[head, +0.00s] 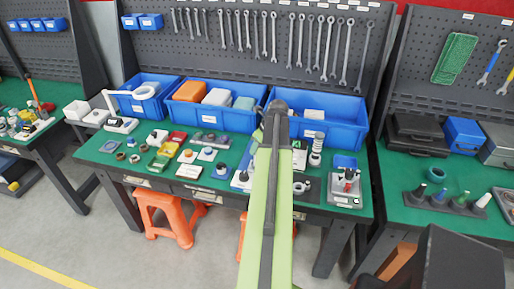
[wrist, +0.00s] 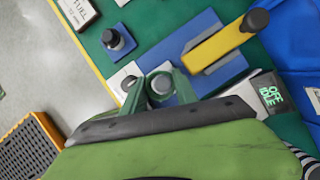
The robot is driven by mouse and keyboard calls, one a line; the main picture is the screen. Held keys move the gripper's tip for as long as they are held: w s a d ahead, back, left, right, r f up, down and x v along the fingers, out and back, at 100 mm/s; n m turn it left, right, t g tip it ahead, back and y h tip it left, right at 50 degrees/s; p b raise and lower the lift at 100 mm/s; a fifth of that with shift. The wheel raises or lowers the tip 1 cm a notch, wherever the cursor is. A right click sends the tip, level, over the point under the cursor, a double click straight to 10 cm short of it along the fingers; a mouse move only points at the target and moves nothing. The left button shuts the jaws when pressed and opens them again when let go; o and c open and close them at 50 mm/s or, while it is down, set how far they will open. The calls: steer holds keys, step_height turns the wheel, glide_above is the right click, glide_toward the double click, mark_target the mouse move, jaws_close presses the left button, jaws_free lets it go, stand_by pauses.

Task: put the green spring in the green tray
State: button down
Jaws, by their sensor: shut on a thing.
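My gripper (wrist: 160,88) is shut over the workbench in the wrist view, with two dark green fingers close together. Small grey round shapes show at the fingertips. The held thing is mostly hidden, and I cannot make out a green spring for certain. In the head view my arm hides the gripper's tips. A small green tray (head: 158,164) lies on the left part of the green bench, in front of a yellow tray (head: 168,150) and a red tray (head: 177,138). The gripper is to the right of these trays.
Blue bins (head: 216,104) stand along the back of the bench. Several small parts and cards cover the bench top. Orange stools (head: 170,213) stand in front.

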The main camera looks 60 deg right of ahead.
steer(key=shift+r+p, duration=1.05)
steer(key=shift+r, duration=0.15)
steer(key=shift+w, duration=0.15)
